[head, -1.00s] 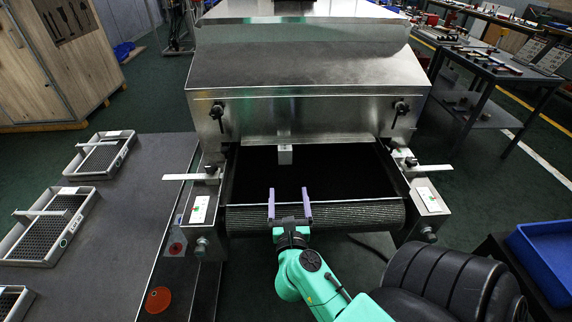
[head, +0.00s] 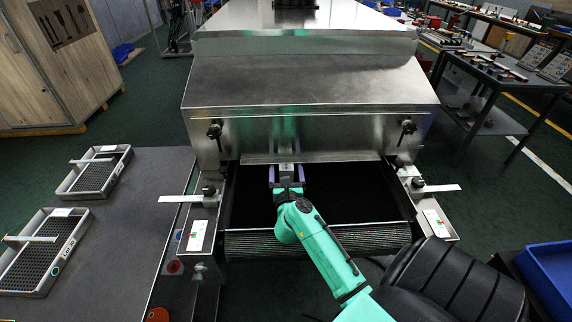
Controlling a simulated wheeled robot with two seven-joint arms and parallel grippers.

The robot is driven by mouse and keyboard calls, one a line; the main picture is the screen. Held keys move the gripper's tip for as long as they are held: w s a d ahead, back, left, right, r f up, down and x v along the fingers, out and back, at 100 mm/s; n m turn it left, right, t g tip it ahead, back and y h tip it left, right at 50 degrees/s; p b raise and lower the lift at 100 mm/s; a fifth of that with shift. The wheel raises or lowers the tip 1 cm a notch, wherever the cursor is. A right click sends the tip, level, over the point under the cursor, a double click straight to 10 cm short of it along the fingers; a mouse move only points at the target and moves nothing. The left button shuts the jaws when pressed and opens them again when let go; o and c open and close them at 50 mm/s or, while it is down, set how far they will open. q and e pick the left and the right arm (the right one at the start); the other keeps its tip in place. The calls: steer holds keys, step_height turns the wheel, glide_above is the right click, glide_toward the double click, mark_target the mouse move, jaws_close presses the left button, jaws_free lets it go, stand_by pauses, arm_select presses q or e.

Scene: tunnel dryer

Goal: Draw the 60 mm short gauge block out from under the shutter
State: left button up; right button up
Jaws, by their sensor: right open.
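The gauge block (head: 286,168) is a small light grey block at the lower edge of the steel shutter (head: 310,138), above the dark belt. My right gripper (head: 287,172) reaches over the belt to the shutter's edge. Its two purple fingers are open, one on each side of the block. I cannot tell whether they touch it. The gripper body hides the block's lower part. My left gripper is not in view.
The dark mesh belt (head: 350,238) runs out of the steel dryer between side rails with small rulers. Two black knobs (head: 215,131) sit on the shutter's front. Wire trays (head: 96,172) lie on the grey table at left. A blue bin (head: 550,270) stands at lower right.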

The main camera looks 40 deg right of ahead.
mark_target(287, 174)
steer(key=shift+w+d, duration=0.3)
steer(key=shift+w, duration=0.05)
steer(key=shift+c, duration=0.3)
jaws_close()
steer(key=shift+v, duration=2.95)
steer(key=shift+f, duration=0.1)
steer(key=shift+o, duration=0.3)
jaws_free()
